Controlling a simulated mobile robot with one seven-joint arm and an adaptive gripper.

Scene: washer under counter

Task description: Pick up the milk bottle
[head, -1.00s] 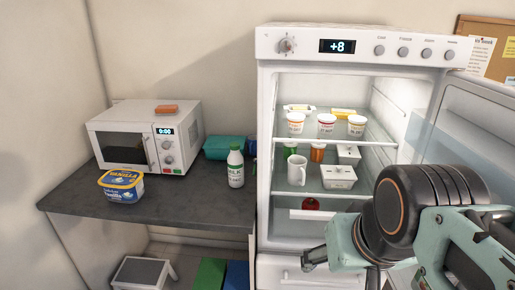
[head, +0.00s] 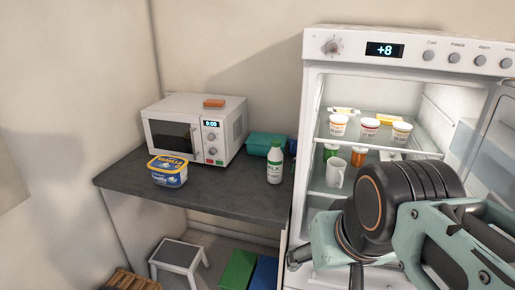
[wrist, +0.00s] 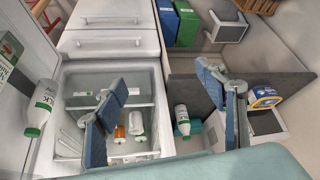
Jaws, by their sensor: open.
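The white milk bottle (head: 275,165) with a green cap and label stands upright on the dark counter (head: 215,203), beside the fridge. In the wrist view the bottle on the counter (wrist: 182,121) shows between my two fingers, some way beyond them. My gripper (wrist: 168,88) is open and empty, its blue-grey fingers spread wide. In the head view my arm covers the lower right, and only part of my gripper shows. A second, similar white bottle with a green cap (wrist: 40,106) is at the left of the wrist view, by the open fridge door.
A microwave (head: 181,133) with an orange item on top, an ice-cream tub (head: 168,172) and a teal container (head: 262,144) are around the bottle. A step stool (head: 180,253) stands below.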

